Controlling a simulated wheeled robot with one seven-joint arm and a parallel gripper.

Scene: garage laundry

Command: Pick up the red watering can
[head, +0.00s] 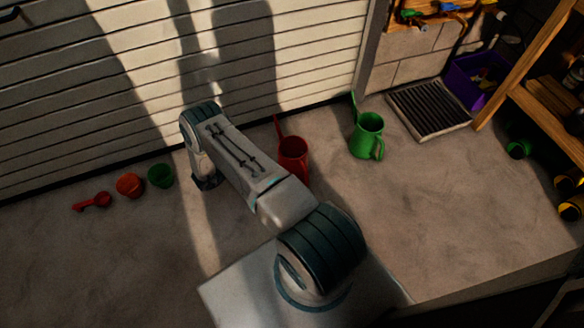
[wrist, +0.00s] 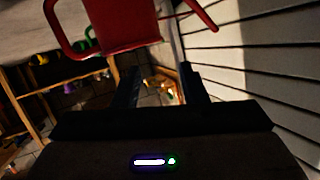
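The red watering can (head: 293,152) stands on the floor near the slatted wall in the head view, partly hidden behind my arm. Its spout points up and left. In the wrist view the red can (wrist: 125,25) fills the top of the picture, cut off by the edge, with its handle loop at left and its spout at right. My gripper (wrist: 160,78) is open in the wrist view, its two dark fingers apart with nothing between them. The can appears beyond the fingertips, not between them. In the head view my arm mostly hides the gripper, left of the can.
A green watering can (head: 367,135) stands to the right of the red one. A dark slatted tray (head: 429,108), purple crate (head: 478,82) and wooden shelf (head: 545,125) are at right.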

